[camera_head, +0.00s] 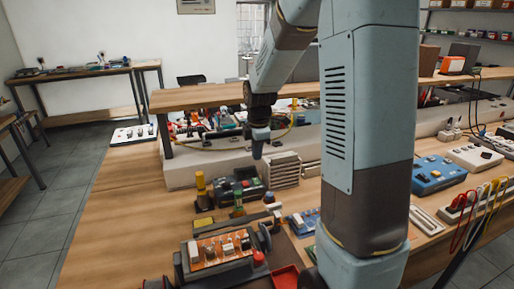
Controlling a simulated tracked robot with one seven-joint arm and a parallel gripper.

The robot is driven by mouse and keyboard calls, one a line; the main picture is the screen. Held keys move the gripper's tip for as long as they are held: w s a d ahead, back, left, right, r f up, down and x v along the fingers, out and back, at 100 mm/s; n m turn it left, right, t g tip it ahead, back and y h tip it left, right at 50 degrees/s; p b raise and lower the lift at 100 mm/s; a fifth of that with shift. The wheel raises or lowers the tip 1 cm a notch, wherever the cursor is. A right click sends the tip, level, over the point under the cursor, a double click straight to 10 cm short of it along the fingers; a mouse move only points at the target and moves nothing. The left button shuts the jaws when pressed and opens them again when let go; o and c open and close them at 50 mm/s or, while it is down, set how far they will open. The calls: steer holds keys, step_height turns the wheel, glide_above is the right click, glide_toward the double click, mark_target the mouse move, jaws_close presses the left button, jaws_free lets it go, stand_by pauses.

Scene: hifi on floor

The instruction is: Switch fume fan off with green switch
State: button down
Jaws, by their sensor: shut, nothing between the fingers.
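My gripper (257,152) is shut and empty. It points down over the workbench, left of my upright arm link and in front of the bench's pale back ledge. A pale slatted box (281,170), possibly the fume fan, stands just below and right of it. A dark blue device (238,187) with small knobs or buttons stands to its lower left. A small bottle-like thing with a green body (238,206) stands in front of that device. I cannot make out a green switch for certain. My arm hides part of the bench to the right.
An orange circuit board in a holder (220,250) and a red tray (287,278) lie at the front. A yellow-topped bottle (200,184) stands left of the dark device. A blue box (438,175) and hanging cables (470,212) are at right.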

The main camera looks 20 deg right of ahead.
mark_target(255, 179)
steer(key=f, duration=0.6)
steer(key=w+f, duration=0.1)
steer(key=f, duration=0.2)
steer(key=shift+f, duration=0.15)
